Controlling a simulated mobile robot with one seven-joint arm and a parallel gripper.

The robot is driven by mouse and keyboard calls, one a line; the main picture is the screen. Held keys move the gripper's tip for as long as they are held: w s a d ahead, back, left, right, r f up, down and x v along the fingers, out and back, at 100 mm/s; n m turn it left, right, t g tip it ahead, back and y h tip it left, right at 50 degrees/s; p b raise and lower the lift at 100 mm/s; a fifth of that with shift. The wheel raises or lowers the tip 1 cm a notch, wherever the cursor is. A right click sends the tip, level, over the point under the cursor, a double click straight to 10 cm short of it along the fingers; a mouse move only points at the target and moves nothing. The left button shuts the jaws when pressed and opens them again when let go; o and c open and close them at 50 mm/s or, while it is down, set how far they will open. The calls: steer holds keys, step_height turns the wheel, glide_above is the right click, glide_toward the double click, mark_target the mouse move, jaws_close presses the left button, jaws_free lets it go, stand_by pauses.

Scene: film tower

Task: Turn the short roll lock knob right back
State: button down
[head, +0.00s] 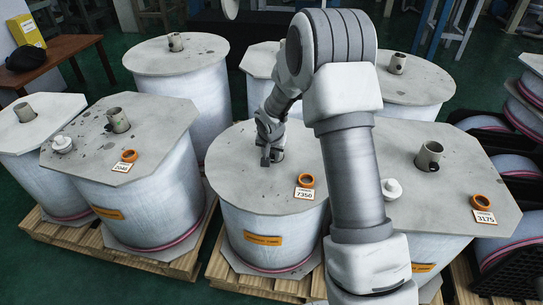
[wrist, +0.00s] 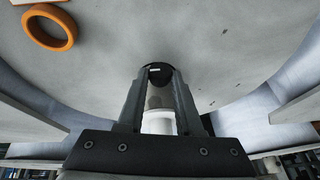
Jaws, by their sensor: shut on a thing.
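The middle front roll (head: 235,160) has a round grey top and a tag reading 7350. My gripper (head: 268,158) is at the core tube (head: 279,155) in the middle of that top, and my arm comes over from the right. In the wrist view my gripper (wrist: 160,78) has its fingertips closed on a black knob (wrist: 160,70) with a small white mark. The fingers hide the knob's sides. In the head view the knob cannot be told from the dark fingers, so its turn angle is unclear.
An orange ring (head: 306,181) lies by the tag on the same top; it also shows in the wrist view (wrist: 49,27). Neighbouring rolls stand close on the left (head: 85,150) and right (head: 465,205), with upright core tubes. White capped pieces (head: 391,189) sit on some tops.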

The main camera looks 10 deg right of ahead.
steer(key=h+b, duration=0.1)
steer(key=a+g+h+b, duration=0.1)
steer(key=h, duration=0.1)
steer(key=shift+w+f+n+b, duration=0.15)
steer(key=shift+f+n+b, duration=0.05)
steer(key=shift+n+b, duration=0.2)
steer(key=h, duration=0.1)
steer(key=g+h, duration=0.1)
steer(key=h, duration=0.1)
steer(key=n+h, duration=0.1)
steer(key=shift+w+a+f+g+h, duration=0.1)
steer(key=shift+w+a+g+h, duration=0.05)
steer(key=shift+a+g+h, duration=0.2)
steer(key=h, duration=0.1)
steer(key=h+b, duration=0.1)
steer(key=shift+f+n+g+h, duration=0.25)
steer(key=shift+n+h, duration=0.1)
steer(key=shift+n, duration=0.05)
steer(key=h+b, duration=0.2)
steer(key=h, duration=0.1)
steer(key=shift+w+a+f+n+g, duration=0.1)
steer(key=shift+a+f+n+g, duration=0.1)
steer(key=shift+f+n+g, duration=0.15)
steer(key=shift+f+n+h+b, duration=0.1)
steer(key=shift+n+h+b, duration=0.45)
steer(key=shift+h+b, duration=0.6)
steer(key=shift+g+h, duration=0.25)
steer(key=shift+h, duration=0.1)
steer(key=c, duration=0.6)
jaws_free()
